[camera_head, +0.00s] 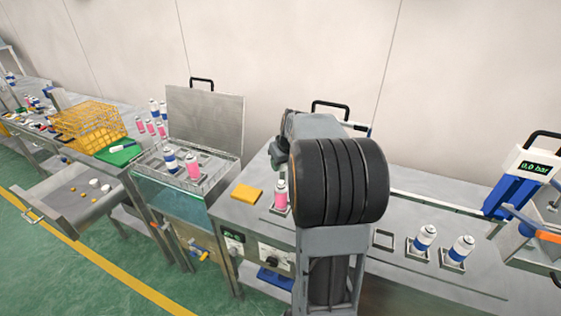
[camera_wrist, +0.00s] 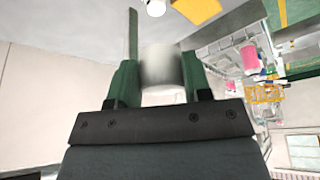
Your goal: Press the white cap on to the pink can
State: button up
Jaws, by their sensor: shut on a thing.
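My gripper (camera_wrist: 159,72) has its green fingers shut around the white cap (camera_wrist: 161,62), a pale cylinder. A white round top (camera_wrist: 155,8), probably this can's, shows at the upper edge of the wrist view, apart from the held cap.
A yellow block (camera_head: 246,193) lies left of the can. An open-lidded steel bath (camera_head: 215,178) holds a blue-and-white can and another pink can. Two white-and-blue cans (camera_head: 424,238) stand at right, near a blue gauge stand (camera_head: 512,194). The bench between is mostly clear.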

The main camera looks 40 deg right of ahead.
aim_at(282, 182)
jog(key=shift+f+b, duration=2.8)
jog(key=shift+f, duration=1)
jog(key=shift+s+b, duration=0.25)
jog(key=shift+b, duration=0.1)
jog(key=o, duration=1)
jog(key=shift+c, duration=0.2)
jog(key=shift+o, duration=0.4)
jog(key=o, duration=0.4)
jog(key=shift+r, duration=0.1)
